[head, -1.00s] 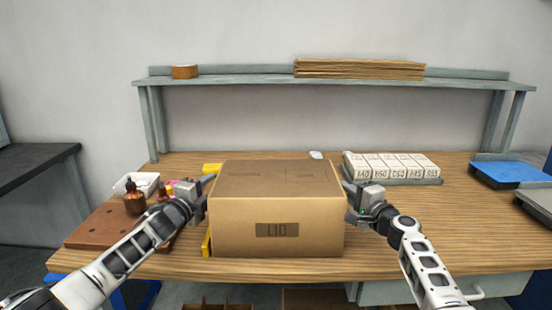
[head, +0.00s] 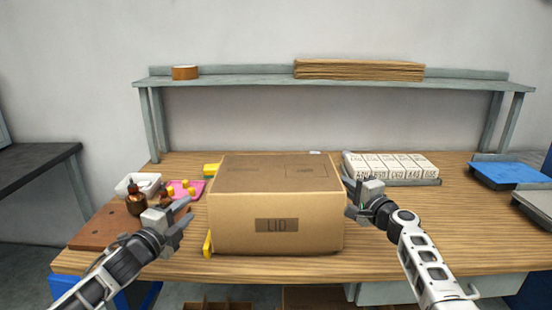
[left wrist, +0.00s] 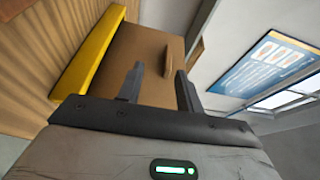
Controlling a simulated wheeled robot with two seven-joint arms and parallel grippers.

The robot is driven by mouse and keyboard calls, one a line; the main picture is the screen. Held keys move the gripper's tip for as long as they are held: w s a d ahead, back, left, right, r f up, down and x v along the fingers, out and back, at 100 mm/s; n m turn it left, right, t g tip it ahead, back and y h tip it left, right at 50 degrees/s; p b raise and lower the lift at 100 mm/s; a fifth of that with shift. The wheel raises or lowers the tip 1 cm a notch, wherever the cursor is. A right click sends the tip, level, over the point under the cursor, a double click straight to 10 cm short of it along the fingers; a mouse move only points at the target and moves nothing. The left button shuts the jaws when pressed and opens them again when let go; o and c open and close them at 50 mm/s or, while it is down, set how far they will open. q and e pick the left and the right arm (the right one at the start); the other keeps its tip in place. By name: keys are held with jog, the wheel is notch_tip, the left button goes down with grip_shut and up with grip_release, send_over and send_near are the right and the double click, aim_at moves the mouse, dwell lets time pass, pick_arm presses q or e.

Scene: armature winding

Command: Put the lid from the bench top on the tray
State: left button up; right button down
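The lid (head: 277,205) is a large brown cardboard box shape marked "LID", resting on the middle of the bench. It also shows in the left wrist view (left wrist: 152,48). My left gripper (head: 187,214) is open and empty, just left of the lid and apart from it; its two fingers stand apart in the left wrist view (left wrist: 158,88). My right gripper (head: 352,196) is close by the lid's right side, its fingers apart; whether it touches is unclear. A grey tray (head: 408,183) holding several white labelled boxes lies right of the lid. What is beneath the lid is hidden.
Yellow bars (head: 207,243) show along the lid's left side. A brown board (head: 100,228), white bin (head: 138,183) and pink mat (head: 184,188) lie left. A blue tray (head: 508,174) lies far right. A shelf (head: 330,84) spans the back.

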pick_arm(q)
jog(key=shift+s+a, duration=0.15)
jog(key=shift+s, duration=0.3)
pick_arm(e)
jog(key=shift+r, duration=0.1)
jog(key=c, duration=1.4)
grip_release()
